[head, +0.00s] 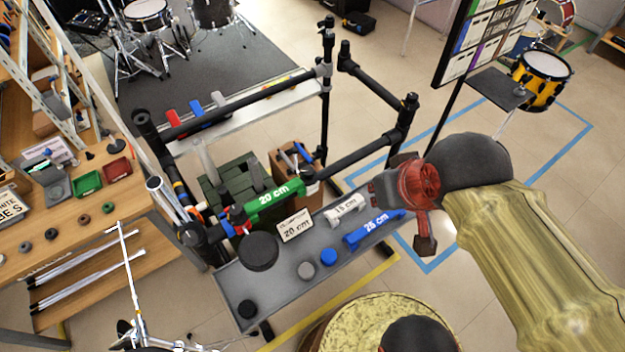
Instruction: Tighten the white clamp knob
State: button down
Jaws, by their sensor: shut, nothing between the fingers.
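A small white piece (218,98) stands on the black rear bar of the frame, in line with a red piece (172,118) and a blue piece (196,107). It may be the white clamp knob, but it is too small to tell its shape or how tight it sits. My gripper (382,192) is right of centre, above the right end of the grey shelf. It is shut and empty, apart from the white piece and well to its right. Its fingertips are hard to make out.
Black frame posts and bars (360,158) stand between my gripper and the rear bar. A drum (345,320) is in front.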

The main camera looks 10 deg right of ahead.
aim_at(307, 173)
jog(key=l+u, duration=0.75)
